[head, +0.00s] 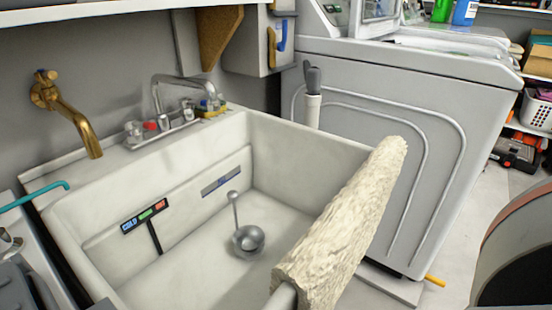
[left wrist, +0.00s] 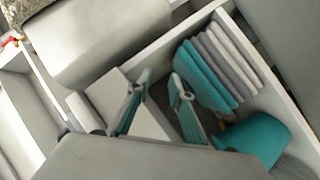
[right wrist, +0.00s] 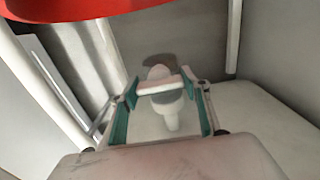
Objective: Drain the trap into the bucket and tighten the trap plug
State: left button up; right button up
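The right wrist view shows a pale fitting, apparently the trap plug (right wrist: 160,88), as a short bar spanning the space between my right gripper's fingertips (right wrist: 160,86). A pale rounded pipe piece (right wrist: 171,116) shows below the bar. The teal-padded fingers are apart; whether they press on the bar is unclear. My left gripper (left wrist: 161,80) is open and empty, near a white shelf compartment in the left wrist view. Neither gripper is clear in the head view. The trap is hidden there below the sink (head: 300,150). I cannot identify the bucket for certain.
A curved red object (right wrist: 90,8) crosses the top of the right wrist view. Folded teal and grey cloths (left wrist: 220,68) stand beside my left gripper. A rough cream roll (head: 345,225) lies over the sink's front rim. A washer (head: 400,130) stands at right.

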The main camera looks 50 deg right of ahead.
jog(key=shift+n, duration=0.5)
jog(key=n, duration=0.2)
jog(key=shift+n, duration=0.4)
jog(key=n, duration=0.4)
jog(key=shift+n, duration=0.3)
jog(key=n, duration=0.3)
jog(key=shift+n, duration=2.2)
jog(key=shift+f, duration=0.1)
jog(key=o, duration=1.1)
